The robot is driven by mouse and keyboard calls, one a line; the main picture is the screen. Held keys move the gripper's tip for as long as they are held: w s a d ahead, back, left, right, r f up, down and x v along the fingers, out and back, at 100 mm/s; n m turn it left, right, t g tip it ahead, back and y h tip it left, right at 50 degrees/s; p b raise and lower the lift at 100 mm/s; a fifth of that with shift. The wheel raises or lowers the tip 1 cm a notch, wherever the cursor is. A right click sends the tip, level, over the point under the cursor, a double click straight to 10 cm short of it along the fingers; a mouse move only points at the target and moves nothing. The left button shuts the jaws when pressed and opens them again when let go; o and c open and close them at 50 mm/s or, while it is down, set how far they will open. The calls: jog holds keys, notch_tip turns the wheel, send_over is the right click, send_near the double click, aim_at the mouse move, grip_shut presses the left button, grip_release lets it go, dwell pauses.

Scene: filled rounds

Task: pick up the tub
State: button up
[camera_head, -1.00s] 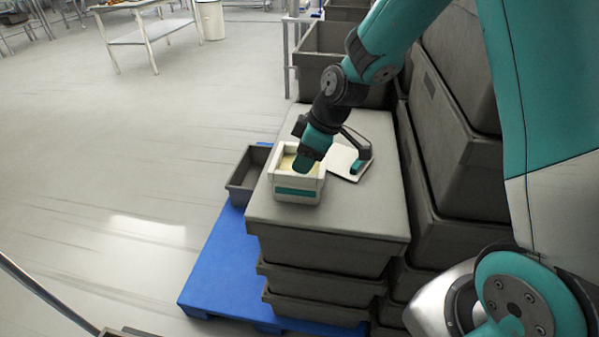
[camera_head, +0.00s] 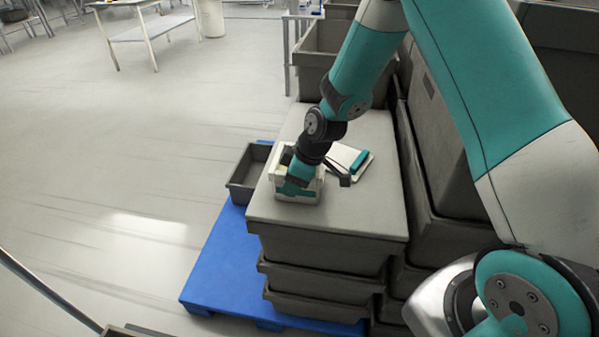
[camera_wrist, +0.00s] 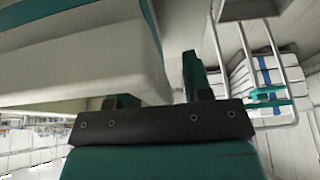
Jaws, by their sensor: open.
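The tub is a small white open box with a teal band; in the head view the tub (camera_head: 313,194) sits on the grey crate top, near its left edge. My gripper (camera_head: 292,184) is down at the tub and hides much of it. In the wrist view the tub (camera_wrist: 95,75) fills the upper left, close over the fingers. There my gripper (camera_wrist: 156,90) is open, with one finger upright just right of the tub's wall and the other mostly hidden by the tub. I cannot tell whether either finger touches it.
The tub's support is a stack of grey crates (camera_head: 325,232) on a blue pallet (camera_head: 222,265). A white flat item (camera_head: 342,156) with a teal part lies right of the tub. A small grey bin (camera_head: 243,178) stands left. Taller crates (camera_head: 432,180) rise on the right. Floor at left is clear.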

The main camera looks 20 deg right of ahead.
jog(key=shift+f, duration=0.15)
grip_shut()
dwell(0.4)
